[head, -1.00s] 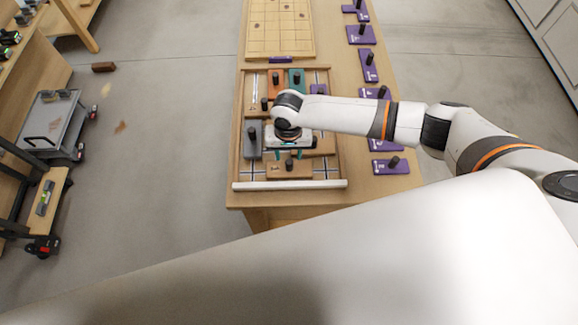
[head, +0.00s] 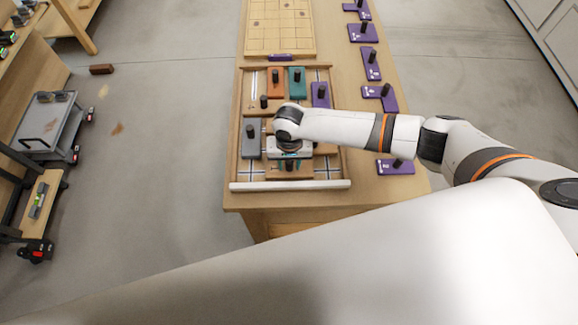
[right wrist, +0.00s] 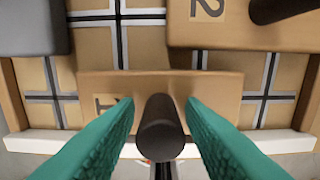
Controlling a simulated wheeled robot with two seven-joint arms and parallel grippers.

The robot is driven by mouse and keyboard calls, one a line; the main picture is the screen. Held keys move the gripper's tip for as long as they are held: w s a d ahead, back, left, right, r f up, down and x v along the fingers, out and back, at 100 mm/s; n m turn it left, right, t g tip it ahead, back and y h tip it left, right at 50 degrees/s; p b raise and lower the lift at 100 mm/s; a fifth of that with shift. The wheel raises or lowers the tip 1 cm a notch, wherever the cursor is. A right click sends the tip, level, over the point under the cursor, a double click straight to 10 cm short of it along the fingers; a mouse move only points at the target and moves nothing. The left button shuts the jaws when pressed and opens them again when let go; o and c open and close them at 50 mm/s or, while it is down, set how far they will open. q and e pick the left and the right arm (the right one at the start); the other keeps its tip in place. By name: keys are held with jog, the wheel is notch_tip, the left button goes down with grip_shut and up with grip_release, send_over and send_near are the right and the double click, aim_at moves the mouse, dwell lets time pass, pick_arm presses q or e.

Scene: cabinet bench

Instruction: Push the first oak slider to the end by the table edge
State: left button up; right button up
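The oak slider marked 1 (head: 303,172) lies crosswise in the track at the near end of the board. It also shows in the right wrist view (right wrist: 160,83), with a dark upright knob (right wrist: 161,125). My right gripper (head: 289,166) is low over this slider. In the right wrist view its teal fingers (right wrist: 161,108) stand on either side of the knob, with narrow gaps visible. A strip of bare board separates the slider from the white front rail (head: 245,187). My left gripper is not in view.
A second oak slider marked 2 (right wrist: 235,38) lies just behind. A grey slider (head: 251,143) is at left; orange (head: 275,85), teal (head: 297,84) and purple (head: 321,98) sliders stand farther back. Purple knobbed plates (head: 396,167) line the table's right side.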

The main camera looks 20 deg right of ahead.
jog(key=c, duration=0.5)
jog(key=shift+w+a+b, duration=0.15)
jog(key=shift+w+a, duration=0.2)
jog(key=shift+a, duration=0.85)
jog(key=shift+w+a+b, duration=0.1)
jog(key=shift+w+a, duration=0.25)
jog(key=shift+a, duration=0.9)
jog(key=shift+w+a+b, duration=0.15)
jog(key=shift+w+a, duration=0.2)
jog(key=shift+a, duration=0.85)
jog(key=o, duration=0.8)
jog(key=shift+c, duration=0.2)
jog(key=shift+r, duration=0.1)
notch_tip(320, 180, up, 7)
jog(key=p, duration=0.7)
jog(key=shift+r, duration=0.15)
